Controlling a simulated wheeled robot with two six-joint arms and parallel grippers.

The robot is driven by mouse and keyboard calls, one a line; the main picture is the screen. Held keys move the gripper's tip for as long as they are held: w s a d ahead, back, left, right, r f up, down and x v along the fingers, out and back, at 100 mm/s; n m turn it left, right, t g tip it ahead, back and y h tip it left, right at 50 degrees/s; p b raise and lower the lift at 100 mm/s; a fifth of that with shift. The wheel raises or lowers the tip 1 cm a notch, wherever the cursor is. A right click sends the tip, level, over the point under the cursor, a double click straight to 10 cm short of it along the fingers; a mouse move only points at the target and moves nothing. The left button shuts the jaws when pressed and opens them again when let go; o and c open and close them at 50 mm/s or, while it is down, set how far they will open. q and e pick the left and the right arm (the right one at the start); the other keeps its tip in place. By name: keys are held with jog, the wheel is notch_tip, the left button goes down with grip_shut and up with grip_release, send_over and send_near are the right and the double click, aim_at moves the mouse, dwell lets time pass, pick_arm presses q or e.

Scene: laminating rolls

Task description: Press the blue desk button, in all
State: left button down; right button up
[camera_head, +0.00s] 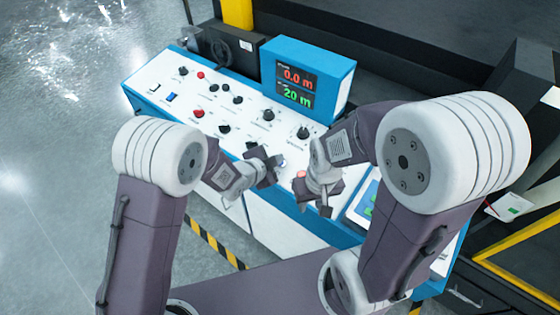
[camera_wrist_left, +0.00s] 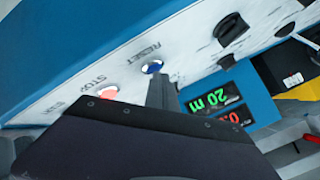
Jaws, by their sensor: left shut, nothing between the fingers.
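The blue button (camera_wrist_left: 152,67), marked RESET, sits on the white panel of the desk in the left wrist view. In the head view the blue button (camera_head: 281,161) shows as a small bluish spot at the tip of my left gripper (camera_head: 274,168). My left gripper is shut and empty, and its dark fingers (camera_wrist_left: 160,86) reach close beside the button in the wrist view. I cannot tell whether they touch it. My right gripper (camera_head: 315,208) hangs over the desk's front edge, just right of the left one; its jaw opening is unclear.
A red STOP button (camera_wrist_left: 108,93) lies beside the blue one; it also shows in the head view (camera_head: 300,174). Several dark knobs, switches and red buttons cover the white panel (camera_head: 160,80). A blue display box (camera_head: 310,75) reads 0.0 m and 20 m.

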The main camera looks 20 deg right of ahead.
pick_arm(q)
jog(key=shift+s+a+r+p, duration=0.1)
jog(key=shift+r+p, duration=0.4)
jog(key=shift+r, duration=0.25)
jog(key=shift+r, duration=0.1)
jog(key=r+p, duration=0.2)
jog(key=r, duration=0.1)
jog(key=r+p, duration=0.1)
jog(key=shift+s+a+r+p, duration=0.25)
jog(key=shift+a+r+p, duration=0.05)
jog(key=shift+a+r, duration=0.05)
dwell(0.5)
